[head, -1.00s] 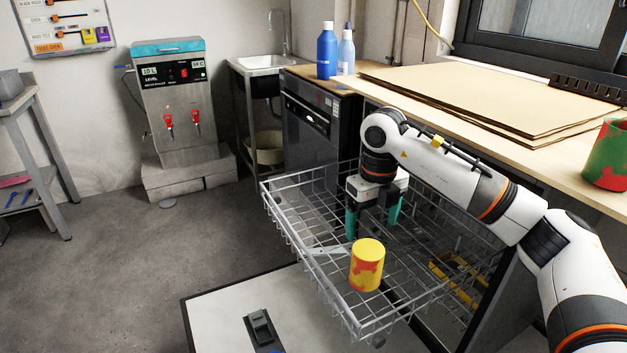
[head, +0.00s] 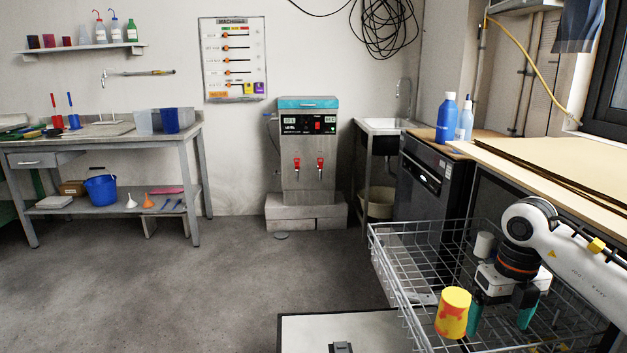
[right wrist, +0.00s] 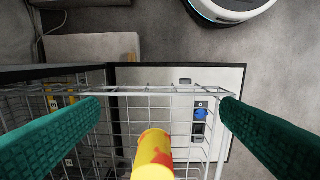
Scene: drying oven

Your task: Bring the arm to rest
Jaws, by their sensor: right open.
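My right gripper (head: 501,312) is open and empty. In the head view its two green fingers point down over the wire basket (head: 385,262), just right of a yellow cup with red patches (head: 453,312). In the right wrist view the fingers (right wrist: 162,104) are spread wide at left and right. The cup (right wrist: 153,158) shows low between them there, apart from both. The cup appears upright, within the outline of the basket; its base is hidden. My left gripper is in neither view.
The basket sticks out from under the wooden counter (head: 560,155). A dark cabinet (head: 425,190), a sink (head: 385,125) and a steel water boiler (head: 308,165) stand behind. The floor (head: 190,285) at the left is clear.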

